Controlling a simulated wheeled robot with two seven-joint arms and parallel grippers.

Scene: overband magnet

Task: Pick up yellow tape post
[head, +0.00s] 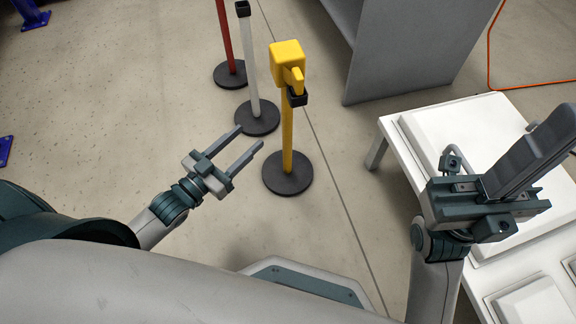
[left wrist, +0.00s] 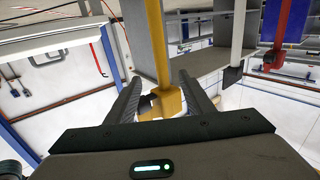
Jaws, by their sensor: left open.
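The yellow tape post (head: 287,132) stands upright on a round black base, with a boxy yellow head and a black clip on its side. My left gripper (head: 250,136) is open and empty, to the left of the post's pole and apart from it in the head view. In the left wrist view, which looks upside down, the yellow post (left wrist: 157,45) hangs from the top, its head showing between the open fingers of my left gripper (left wrist: 160,78). My right gripper (head: 540,145) is over the white table; its fingers overlap, so their gap is hidden.
A white post (head: 252,65) and a red post (head: 226,40) stand on black bases behind the yellow one. A grey cabinet (head: 415,50) is at the back right. A white table (head: 393,132) holding pale panels is at the right.

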